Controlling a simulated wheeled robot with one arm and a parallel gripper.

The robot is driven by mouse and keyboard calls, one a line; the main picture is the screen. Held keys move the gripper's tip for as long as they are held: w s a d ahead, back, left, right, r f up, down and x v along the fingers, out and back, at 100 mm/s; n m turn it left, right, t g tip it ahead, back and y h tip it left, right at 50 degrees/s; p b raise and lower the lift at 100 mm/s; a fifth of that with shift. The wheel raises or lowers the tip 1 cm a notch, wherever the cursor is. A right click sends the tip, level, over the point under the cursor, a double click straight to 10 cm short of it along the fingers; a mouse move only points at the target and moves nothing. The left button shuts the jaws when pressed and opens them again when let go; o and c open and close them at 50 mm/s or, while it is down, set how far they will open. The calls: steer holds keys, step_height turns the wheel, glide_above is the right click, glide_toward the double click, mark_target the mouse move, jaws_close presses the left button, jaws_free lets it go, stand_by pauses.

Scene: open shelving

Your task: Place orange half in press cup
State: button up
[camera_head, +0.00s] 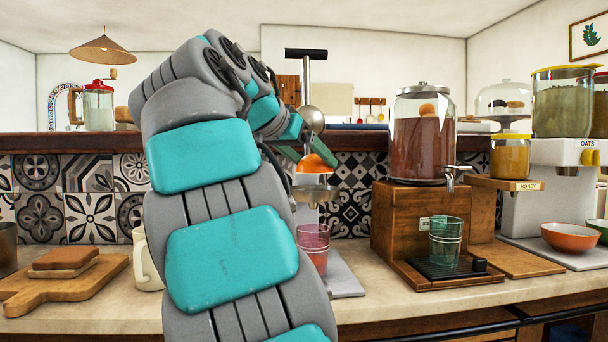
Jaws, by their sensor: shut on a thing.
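The orange half (314,164) is a small orange dome in the middle of the camera_head view. My gripper (316,157) is shut on it, with teal fingers coming down from the upper left. The orange half is just above the metal press cup (315,193). A thin gap seems to show between them, but I cannot tell for sure whether they touch. The press's rounded metal head (312,118) is raised above the orange half, under a black handle (306,53). My arm hides the press's left side.
A reddish glass (313,232) stands below the press cup. To the right are a wooden dispenser stand (393,222) with a large jar (423,140) and a green glass (445,245). A white mug (148,260) and cutting board (60,285) are at left.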

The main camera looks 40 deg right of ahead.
mark_target(302, 171)
steer(key=shift+w+d+f, duration=0.15)
steer(key=shift+w+f, duration=0.05)
steer(key=shift+w, duration=0.2)
steer(key=shift+s+f, duration=0.15)
steer(key=shift+f, duration=1.45)
steer(key=shift+f, duration=0.1)
steer(key=shift+f+b, duration=0.1)
steer(key=shift+b, duration=0.3)
steer(key=o, duration=1.2)
steer(key=shift+o, duration=0.2)
